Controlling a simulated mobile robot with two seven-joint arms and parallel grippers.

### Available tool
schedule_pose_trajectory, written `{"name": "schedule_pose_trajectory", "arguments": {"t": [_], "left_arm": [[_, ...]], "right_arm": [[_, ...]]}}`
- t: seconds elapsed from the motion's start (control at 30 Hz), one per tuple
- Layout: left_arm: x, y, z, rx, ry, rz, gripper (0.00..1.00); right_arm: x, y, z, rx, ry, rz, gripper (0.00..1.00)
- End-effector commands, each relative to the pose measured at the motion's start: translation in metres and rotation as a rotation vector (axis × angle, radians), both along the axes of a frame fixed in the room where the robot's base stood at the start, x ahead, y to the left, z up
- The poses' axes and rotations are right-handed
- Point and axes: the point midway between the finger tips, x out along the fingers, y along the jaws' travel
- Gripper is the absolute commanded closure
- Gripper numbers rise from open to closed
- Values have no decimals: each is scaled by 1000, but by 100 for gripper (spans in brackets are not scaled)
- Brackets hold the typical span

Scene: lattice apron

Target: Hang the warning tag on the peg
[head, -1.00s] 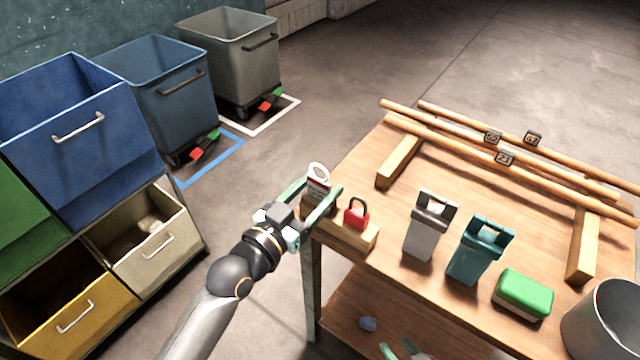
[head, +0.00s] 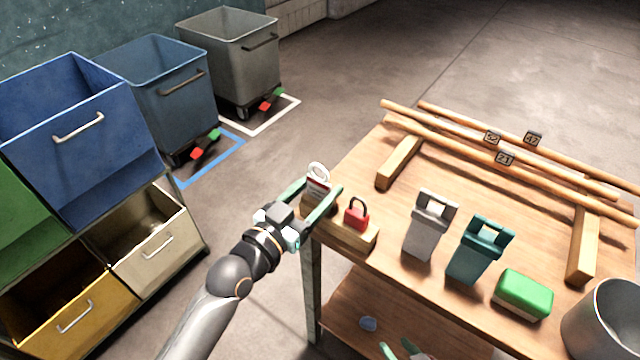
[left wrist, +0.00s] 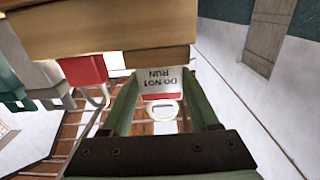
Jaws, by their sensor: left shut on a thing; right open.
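The warning tag (head: 317,189) is a small white and red plate with a pale ring at its top. It is upright at the left end of a wooden block (head: 350,236) on the table's near left edge. My left gripper (head: 320,192) is shut on the tag, one finger on each side. In the left wrist view the tag (left wrist: 166,84) shows "DO NOT RUN" between the fingers, close to the block. Whether it touches the block is unclear. My right gripper (head: 402,350) is open and empty at the bottom edge, only its fingertips showing. I cannot make out a peg.
A red padlock (head: 356,214) sits on the block beside the tag. A grey holder (head: 424,235), teal holder (head: 470,262), green sponge (head: 523,293) and metal bucket (head: 600,325) stand rightward. Wooden rods (head: 450,138) lie across the back. Bins stand left.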

Motion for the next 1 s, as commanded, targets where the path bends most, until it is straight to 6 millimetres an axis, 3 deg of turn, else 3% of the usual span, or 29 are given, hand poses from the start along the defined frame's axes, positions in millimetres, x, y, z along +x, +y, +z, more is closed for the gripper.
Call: {"name": "schedule_pose_trajectory", "arguments": {"t": [1.0], "left_arm": [[0,0,34,1,-1,0,88]], "right_arm": [[0,-1,37,-1,0,-2,54]]}}
